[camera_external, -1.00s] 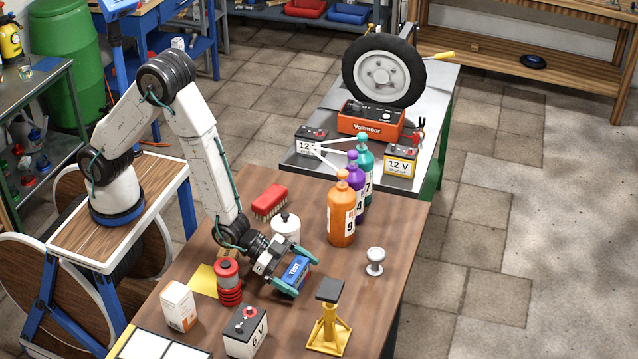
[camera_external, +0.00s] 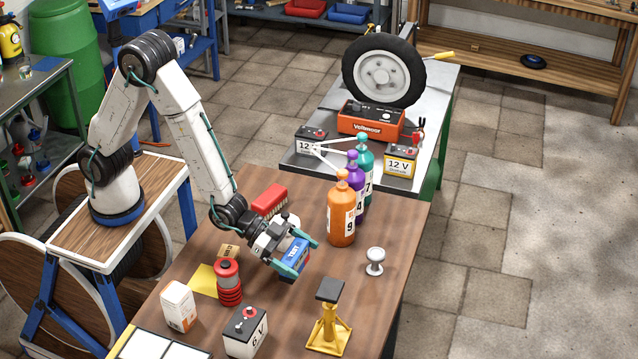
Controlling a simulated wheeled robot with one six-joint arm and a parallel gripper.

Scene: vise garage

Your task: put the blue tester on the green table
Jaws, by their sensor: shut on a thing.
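The blue tester (camera_external: 296,252) is a small blue block with a white label. My gripper (camera_external: 290,262) is shut on it, with teal fingers on either side, above the brown wooden table (camera_external: 260,330). Whether the tester touches the tabletop is hard to tell. The green table (camera_external: 437,160) stands beyond the wooden table, with green legs and a grey top. On it are a wheel (camera_external: 382,75), an orange Voltmaar unit (camera_external: 371,122) and two 12 V batteries, one dark (camera_external: 312,138) and one yellow-labelled (camera_external: 400,160).
Orange (camera_external: 341,215), purple (camera_external: 353,180) and teal (camera_external: 364,160) pump bottles stand between my gripper and the green table. A red brush (camera_external: 269,199), red jar (camera_external: 228,285), 6 V battery (camera_external: 245,330), yellow stand (camera_external: 328,325) and white knob (camera_external: 375,260) are nearby.

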